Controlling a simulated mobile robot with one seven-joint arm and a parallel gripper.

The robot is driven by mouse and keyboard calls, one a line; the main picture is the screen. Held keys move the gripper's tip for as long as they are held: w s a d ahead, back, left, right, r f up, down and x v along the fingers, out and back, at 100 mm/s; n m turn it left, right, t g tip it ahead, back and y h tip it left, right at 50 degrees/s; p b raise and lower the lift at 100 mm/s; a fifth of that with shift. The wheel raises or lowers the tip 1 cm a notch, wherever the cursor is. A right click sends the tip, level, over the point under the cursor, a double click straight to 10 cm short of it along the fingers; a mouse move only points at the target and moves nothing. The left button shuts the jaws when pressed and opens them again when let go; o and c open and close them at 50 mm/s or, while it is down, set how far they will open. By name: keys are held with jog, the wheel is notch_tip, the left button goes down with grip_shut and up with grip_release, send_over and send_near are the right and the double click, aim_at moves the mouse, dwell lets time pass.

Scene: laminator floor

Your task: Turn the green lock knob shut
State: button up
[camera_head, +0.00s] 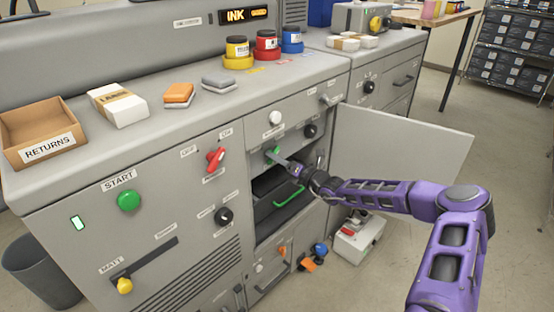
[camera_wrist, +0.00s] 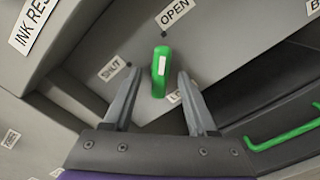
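The green lock knob (camera_wrist: 160,72) sits on a grey panel with a white mark on its face. In the wrist view its handle stands nearly upright in the picture, its upper end near the "OPEN" label (camera_wrist: 174,12). The "SHUT" label (camera_wrist: 112,68) is to its left. The knob also shows in the head view (camera_head: 272,152), above the open compartment. My gripper (camera_wrist: 158,82) is open, with one finger on each side of the knob. Gaps show between the fingers and the knob. My gripper (camera_head: 283,161) looks small and partly hidden in the head view.
The cabinet door (camera_head: 400,145) stands open to the right of my gripper. A green handle (camera_head: 289,197) lies in the compartment below. A white knob (camera_head: 275,118) and a black knob (camera_head: 311,130) are close above. A grey box (camera_head: 358,238) stands on the floor.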

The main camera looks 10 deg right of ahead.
grip_shut()
jog(key=shift+r+n+p, duration=0.1)
jog(key=shift+n+p, duration=0.2)
jog(key=shift+p, duration=0.05)
jog(key=shift+w+d+n+p, duration=0.15)
jog(key=shift+n+p, duration=2)
jog(key=shift+n, duration=2.15)
jog(key=shift+d+n+p, duration=0.1)
jog(key=shift+n+p, duration=2)
jog(key=shift+n, duration=2.2)
